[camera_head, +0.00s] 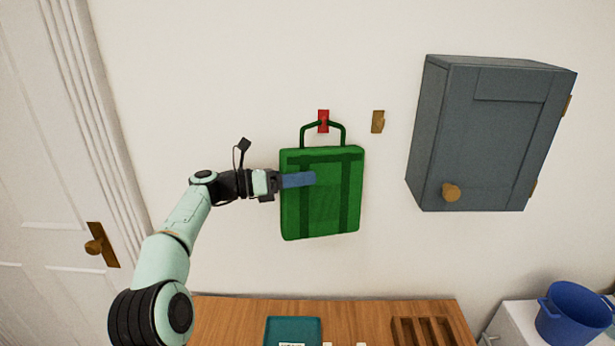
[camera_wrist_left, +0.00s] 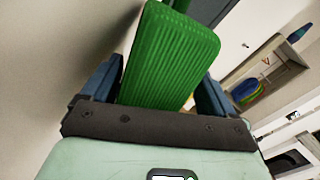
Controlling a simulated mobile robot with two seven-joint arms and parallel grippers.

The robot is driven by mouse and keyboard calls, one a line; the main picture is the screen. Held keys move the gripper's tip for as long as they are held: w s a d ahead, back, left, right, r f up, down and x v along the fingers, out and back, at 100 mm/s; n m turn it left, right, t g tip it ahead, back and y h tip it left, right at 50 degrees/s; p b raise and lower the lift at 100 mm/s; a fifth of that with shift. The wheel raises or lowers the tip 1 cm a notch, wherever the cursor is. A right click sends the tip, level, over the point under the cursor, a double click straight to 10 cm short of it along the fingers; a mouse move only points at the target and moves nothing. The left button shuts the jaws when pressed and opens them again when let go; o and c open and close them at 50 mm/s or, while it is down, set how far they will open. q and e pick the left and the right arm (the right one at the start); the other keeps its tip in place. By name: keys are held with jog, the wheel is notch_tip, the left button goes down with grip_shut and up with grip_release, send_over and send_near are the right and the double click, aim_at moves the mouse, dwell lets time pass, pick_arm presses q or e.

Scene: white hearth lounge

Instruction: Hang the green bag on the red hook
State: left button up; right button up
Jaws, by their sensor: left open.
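The green bag (camera_head: 322,205) is upright against the white wall. Its handle loop (camera_head: 343,133) crosses the red hook (camera_head: 323,115), and the bag appears to hang there; exactly how the handle sits on the hook is too small to tell. My left gripper (camera_head: 300,180) is at the bag's left side, with one blue finger in front of it and the other hidden behind it. In the left wrist view, the bag's ribbed narrow side (camera_wrist_left: 170,55) lies between the two open fingers. My right gripper is not in view.
A brass-coloured hook (camera_head: 378,122) is right of the red one. A grey cabinet (camera_head: 485,140) is on the wall farther right. Below are a wooden surface (camera_head: 230,312) with a teal tray (camera_head: 293,328) and a slotted wooden rack (camera_head: 430,330), and a blue bucket (camera_head: 573,315). A white door (camera_head: 45,150) is left.

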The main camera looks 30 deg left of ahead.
pick_arm(q)
jog(key=v, duration=1.1)
jog(key=shift+f, duration=0.1)
